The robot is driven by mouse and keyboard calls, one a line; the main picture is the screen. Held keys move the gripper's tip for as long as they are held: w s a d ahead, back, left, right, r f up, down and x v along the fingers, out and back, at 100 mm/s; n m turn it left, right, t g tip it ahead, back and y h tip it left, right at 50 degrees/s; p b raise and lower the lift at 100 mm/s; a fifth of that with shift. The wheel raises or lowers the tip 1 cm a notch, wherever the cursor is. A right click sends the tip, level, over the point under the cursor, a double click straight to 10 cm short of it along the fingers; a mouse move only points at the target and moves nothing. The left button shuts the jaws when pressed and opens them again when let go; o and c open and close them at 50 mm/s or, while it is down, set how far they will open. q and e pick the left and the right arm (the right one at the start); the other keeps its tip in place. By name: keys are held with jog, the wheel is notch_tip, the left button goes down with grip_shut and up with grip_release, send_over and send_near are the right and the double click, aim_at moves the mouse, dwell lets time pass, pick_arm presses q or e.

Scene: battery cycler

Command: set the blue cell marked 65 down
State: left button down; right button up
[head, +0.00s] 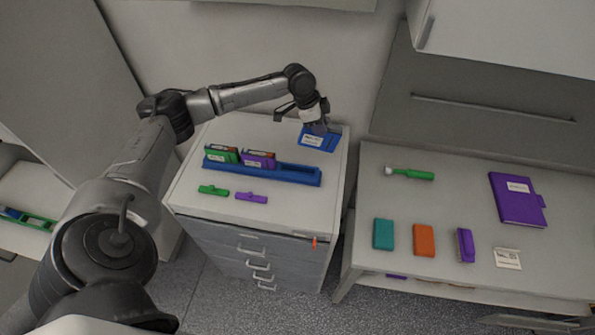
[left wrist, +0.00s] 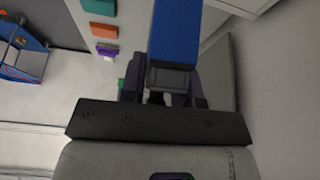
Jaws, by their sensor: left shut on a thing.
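My left gripper (head: 321,124) is at the back right of the drawer cabinet's top (head: 195,180). It is shut on a blue cell (head: 327,144) with a white label too small to read. In the left wrist view the blue cell (left wrist: 175,35) sticks out from between the fingers. I cannot tell whether its lower edge touches the cabinet top. My right gripper is not in view.
A blue rack (head: 290,176) on the cabinet holds a green cell (head: 222,154) and a purple cell (head: 259,160). Green (head: 213,190) and purple (head: 250,198) clips lie in front. The right table has teal (head: 383,234), orange (head: 423,240) and purple (head: 465,245) pieces and a purple binder (head: 518,201).

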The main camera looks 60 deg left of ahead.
pick_arm(q)
jog(key=w+d+r+n+t+y, duration=0.15)
jog(key=w+r+n, duration=0.25)
jog(key=w+r, duration=0.4)
jog(key=w+a+r+n+y+b, duration=0.2)
jog(key=w+a+r+n+y, duration=0.25)
jog(key=n, duration=0.75)
jog(key=s+d+f+n+g+y+b, duration=0.2)
jog(key=s+d+f+n+g, duration=1.1)
jog(key=n, duration=0.6)
jog(key=shift+t, duration=0.95)
jog(key=s+a+f+p, duration=0.1)
jog(key=a+f, duration=0.2)
jog(key=f, duration=0.1)
jog(key=s+a+f+p, duration=0.1)
jog(key=s+a+f, duration=0.1)
jog(key=a+f, duration=0.2)
jog(key=s+a+f+p, duration=0.1)
jog(key=s+a+f, duration=0.1)
jog(key=a+f, duration=0.2)
jog(key=shift+a+f, duration=0.15)
jog(key=shift+f, duration=0.4)
